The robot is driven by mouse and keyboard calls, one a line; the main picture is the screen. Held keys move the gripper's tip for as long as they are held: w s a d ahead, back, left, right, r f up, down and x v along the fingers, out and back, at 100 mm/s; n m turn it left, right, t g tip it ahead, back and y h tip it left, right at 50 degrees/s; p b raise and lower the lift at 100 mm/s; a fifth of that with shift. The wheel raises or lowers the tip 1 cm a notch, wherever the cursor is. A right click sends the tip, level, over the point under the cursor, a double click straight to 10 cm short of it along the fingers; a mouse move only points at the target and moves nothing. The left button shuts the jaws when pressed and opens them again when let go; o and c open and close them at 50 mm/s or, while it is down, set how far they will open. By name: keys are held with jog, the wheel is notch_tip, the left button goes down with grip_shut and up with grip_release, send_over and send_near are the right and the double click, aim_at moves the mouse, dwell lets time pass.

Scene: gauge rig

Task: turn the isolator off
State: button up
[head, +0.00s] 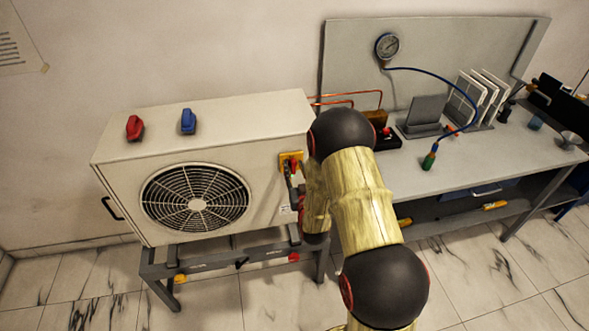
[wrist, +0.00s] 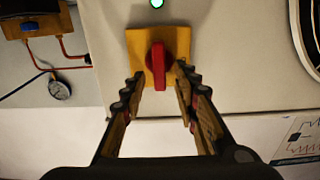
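The isolator is a red handle (wrist: 157,64) on a yellow plate (wrist: 138,44), fixed to the front of the cream fan unit. In the wrist view the handle stands upright in the picture. In the head view the plate (head: 285,158) shows right of the fan, partly hidden by my arm. My gripper (wrist: 158,76) is open, with one finger on each side of the handle's lower part in the wrist view. Gaps show between the fingers and the handle. I cannot tell how far the fingertips are from the plate. In the head view my gripper (head: 294,186) is at the plate.
The fan unit (head: 245,125) stands on a dark metal frame, with red (head: 135,128) and blue (head: 188,121) items on top. A green light (wrist: 157,3) shows near the plate. Right is a bench (head: 440,182) with a gauge (head: 387,46), blue hose and copper pipes.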

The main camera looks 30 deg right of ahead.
jog(key=shift+c, duration=1)
grip_shut()
jog(key=shift+n+b, duration=0.4)
jog(key=shift+b, duration=0.05)
jog(key=n+b, duration=0.2)
jog(key=shift+w+a+f+n+b, duration=0.1)
jog(key=shift+a+f+n+b, duration=0.05)
jog(key=shift+a+n+b, duration=0.2)
jog(key=n+b, duration=0.3)
jog(key=n, duration=0.1)
jog(key=f+n+b, duration=0.1)
jog(key=n+b, duration=0.2)
jog(key=n, duration=0.2)
jog(key=a+n+b, duration=0.1)
jog(key=n+b, duration=0.2)
jog(key=n, duration=0.2)
jog(key=shift+w+f+b, duration=0.15)
jog(key=shift+f+b, duration=0.05)
jog(key=shift+b, duration=0.2)
jog(key=shift+n, duration=0.35)
